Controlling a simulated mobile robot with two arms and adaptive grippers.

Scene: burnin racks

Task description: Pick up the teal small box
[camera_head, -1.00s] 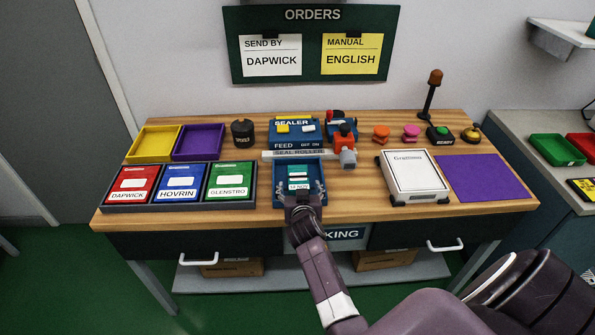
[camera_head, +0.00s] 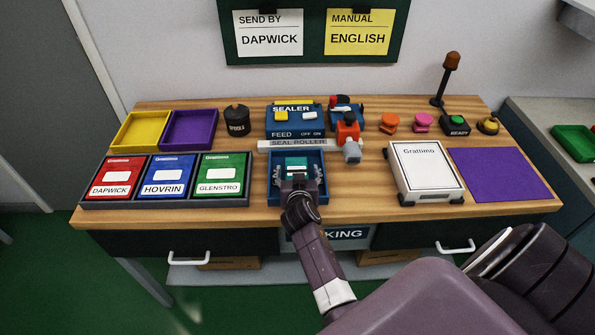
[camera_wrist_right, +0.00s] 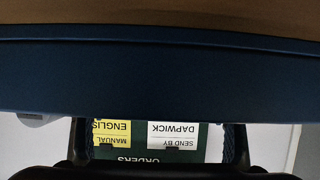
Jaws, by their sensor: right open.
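The teal small box (camera_head: 296,163) lies in the blue tray (camera_head: 274,196) in front of the sealer in the head view. Its front part is hidden behind my right gripper (camera_head: 297,176). That gripper is open, with its fingers spread to either side of the box at the tray. I cannot tell whether they touch it. In the right wrist view the two fingers of my right gripper (camera_wrist_right: 158,145) stand apart at the bottom, and I cannot make out the teal box there. My left gripper is not in view.
The sealer (camera_head: 293,121) and its seal roller (camera_head: 298,144) stand right behind the tray. An orange-and-grey device (camera_head: 348,134) is close on the right. A rack of red, blue and green boxes (camera_head: 243,202) is left. A white Grattimo box (camera_head: 427,168) and purple mat (camera_head: 499,174) are right.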

